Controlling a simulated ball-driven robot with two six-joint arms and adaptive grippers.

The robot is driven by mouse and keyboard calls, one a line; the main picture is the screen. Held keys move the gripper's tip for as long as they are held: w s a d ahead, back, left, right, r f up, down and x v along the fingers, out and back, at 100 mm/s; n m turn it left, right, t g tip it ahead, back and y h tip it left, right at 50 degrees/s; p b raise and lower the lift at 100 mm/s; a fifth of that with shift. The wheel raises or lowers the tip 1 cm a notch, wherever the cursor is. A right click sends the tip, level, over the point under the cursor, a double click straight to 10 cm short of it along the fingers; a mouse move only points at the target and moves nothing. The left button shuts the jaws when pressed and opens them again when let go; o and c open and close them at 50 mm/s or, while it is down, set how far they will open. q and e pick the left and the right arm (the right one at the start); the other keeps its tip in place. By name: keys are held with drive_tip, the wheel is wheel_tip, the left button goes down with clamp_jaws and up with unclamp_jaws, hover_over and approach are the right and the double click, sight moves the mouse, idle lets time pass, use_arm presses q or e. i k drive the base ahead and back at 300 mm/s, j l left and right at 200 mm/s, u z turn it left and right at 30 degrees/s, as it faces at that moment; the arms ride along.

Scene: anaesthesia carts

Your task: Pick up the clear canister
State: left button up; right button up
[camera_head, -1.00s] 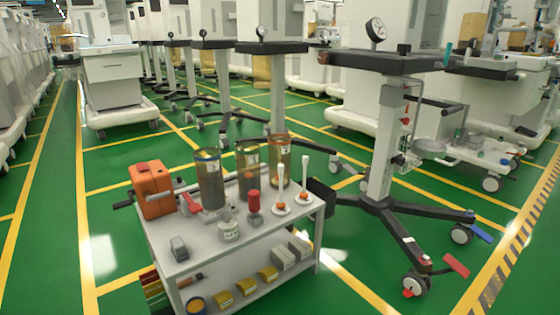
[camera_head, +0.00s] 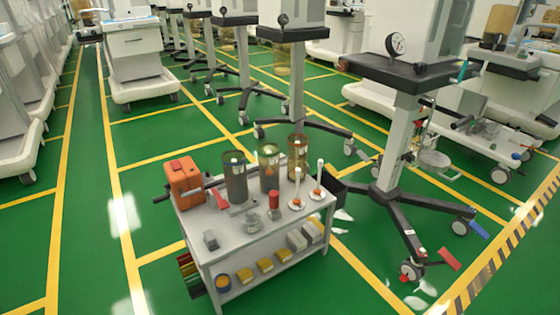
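Three upright see-through cylinders stand at the back of a small grey cart's top. The left canister (camera_head: 235,178) looks dark grey. The middle canister (camera_head: 269,168) and the right canister (camera_head: 298,158) look brownish, with the floor or their contents tinting them. I cannot tell for sure which one is the clear canister. Their lower parts are partly covered by smaller items in front. Neither of my grippers shows in this view.
The grey cart (camera_head: 237,238) also carries an orange case (camera_head: 185,184), a red-topped item (camera_head: 274,199), two white-handled plungers and a small grey block (camera_head: 211,240). A wheeled pedestal stand (camera_head: 392,150) is close on the right. Green floor is free in front and left.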

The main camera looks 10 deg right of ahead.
sight(296, 153)
drive_tip(key=i+l+u, duration=0.2)
drive_tip(key=u, duration=0.3)
drive_tip(key=i+l+u, duration=0.1)
drive_tip(key=l+u, duration=0.4)
drive_tip(key=j, duration=0.1)
